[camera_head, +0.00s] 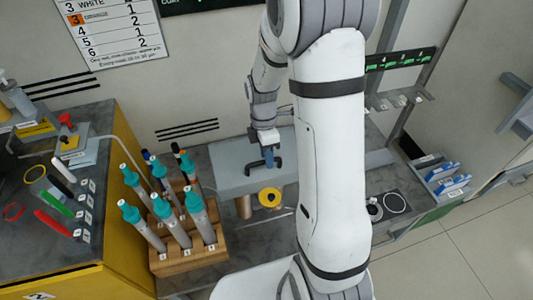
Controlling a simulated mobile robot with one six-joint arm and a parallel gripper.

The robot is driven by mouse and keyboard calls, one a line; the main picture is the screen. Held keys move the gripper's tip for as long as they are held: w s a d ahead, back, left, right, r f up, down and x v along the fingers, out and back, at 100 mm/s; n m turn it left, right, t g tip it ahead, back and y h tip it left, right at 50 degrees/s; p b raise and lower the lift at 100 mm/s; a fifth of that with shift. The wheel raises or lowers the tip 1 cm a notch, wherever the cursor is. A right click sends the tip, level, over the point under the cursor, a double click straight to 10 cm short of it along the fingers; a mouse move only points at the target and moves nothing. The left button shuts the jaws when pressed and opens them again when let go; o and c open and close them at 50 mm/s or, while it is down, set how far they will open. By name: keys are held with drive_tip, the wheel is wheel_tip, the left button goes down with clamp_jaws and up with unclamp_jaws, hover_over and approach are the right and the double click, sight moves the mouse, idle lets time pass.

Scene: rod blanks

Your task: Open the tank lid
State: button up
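The tank has a flat grey lid (230,176), level and closed as far as I can see, behind the rod rack. A dark handle (249,169) stands on the lid. My gripper (268,157) points down at the handle from above, its bluish fingers overlapping it in the picture. I cannot tell whether the fingers are open or shut on it. My arm hides the right part of the lid.
A wooden rack (190,262) holds several grey rods with teal caps, left of the tank. A yellow ring (269,197) sits at the tank's front. A yellow-sided bench (110,262) stands left, and blue-and-white items (453,185) sit in a tray right.

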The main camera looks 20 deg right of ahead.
drive_tip(key=shift+c, duration=0.5)
clamp_jaws()
